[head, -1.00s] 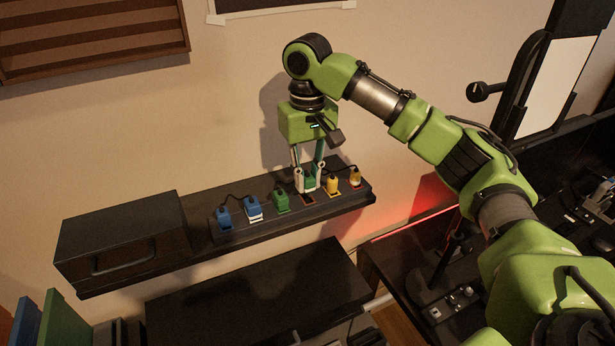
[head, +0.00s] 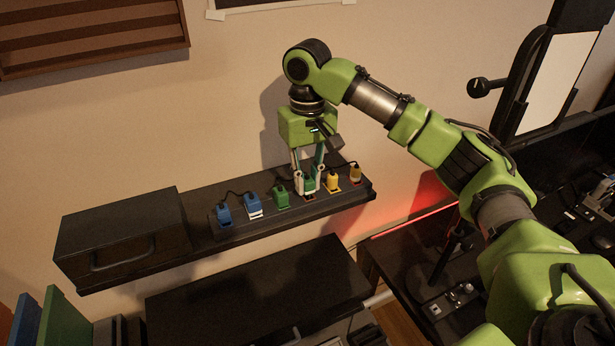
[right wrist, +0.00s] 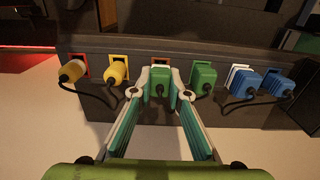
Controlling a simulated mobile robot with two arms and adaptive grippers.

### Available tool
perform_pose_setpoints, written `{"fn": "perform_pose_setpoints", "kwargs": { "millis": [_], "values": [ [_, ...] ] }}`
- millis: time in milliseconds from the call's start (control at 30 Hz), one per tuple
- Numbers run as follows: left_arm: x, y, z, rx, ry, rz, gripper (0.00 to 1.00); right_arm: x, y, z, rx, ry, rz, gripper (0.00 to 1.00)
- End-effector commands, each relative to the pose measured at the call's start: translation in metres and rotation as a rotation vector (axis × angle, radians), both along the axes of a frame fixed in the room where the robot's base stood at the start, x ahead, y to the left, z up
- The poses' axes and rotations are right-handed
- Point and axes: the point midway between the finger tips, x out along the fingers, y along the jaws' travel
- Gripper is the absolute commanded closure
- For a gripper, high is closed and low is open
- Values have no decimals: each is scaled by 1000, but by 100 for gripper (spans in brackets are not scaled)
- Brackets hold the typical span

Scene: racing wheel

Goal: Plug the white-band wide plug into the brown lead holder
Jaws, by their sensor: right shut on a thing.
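My right gripper (head: 308,188) is shut on a green plug (head: 309,184), low over the strip on the shelf. In the right wrist view the held plug (right wrist: 160,82) sits between both fingertips, with its cord end towards the camera. White shows around it in the head view; I cannot tell band from fingertip. A brown-orange holder edge (right wrist: 160,67) shows just behind the plug. The plug is at this holder; how deep it sits is hidden. My left gripper is not in view.
Close beside the held plug are a yellow plug (head: 332,181) and another green plug (head: 281,197). Farther along are a blue plug with white at its base (head: 253,205), a blue plug (head: 224,213) and a yellow-and-red plug (head: 355,174). A black drawer box (head: 120,240) stands at left.

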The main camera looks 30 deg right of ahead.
Motion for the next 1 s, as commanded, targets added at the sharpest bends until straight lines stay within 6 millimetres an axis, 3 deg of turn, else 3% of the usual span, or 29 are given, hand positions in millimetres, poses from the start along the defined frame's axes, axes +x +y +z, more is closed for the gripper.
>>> {"fn": "perform_pose_setpoints", "kwargs": {
  "millis": [333, 367, 400, 433, 800, 1000],
  "values": [
    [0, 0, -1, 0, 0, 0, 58, 0, 0, -9, -1, 0, 0, 99],
    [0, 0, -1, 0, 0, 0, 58, 0, 0, -9, -1, 0, 0, 79],
    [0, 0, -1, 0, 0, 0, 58, 0, 0, -9, -1, 0, 0, 68],
    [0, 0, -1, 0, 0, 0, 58, 0, 0, -9, -1, 0, 0, 64],
    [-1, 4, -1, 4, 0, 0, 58, 0, 0, -6, 0, -1, 0, 64],
    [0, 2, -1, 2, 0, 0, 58, 1, 0, 21, 1, -3, 0, 64]
  ]
}}
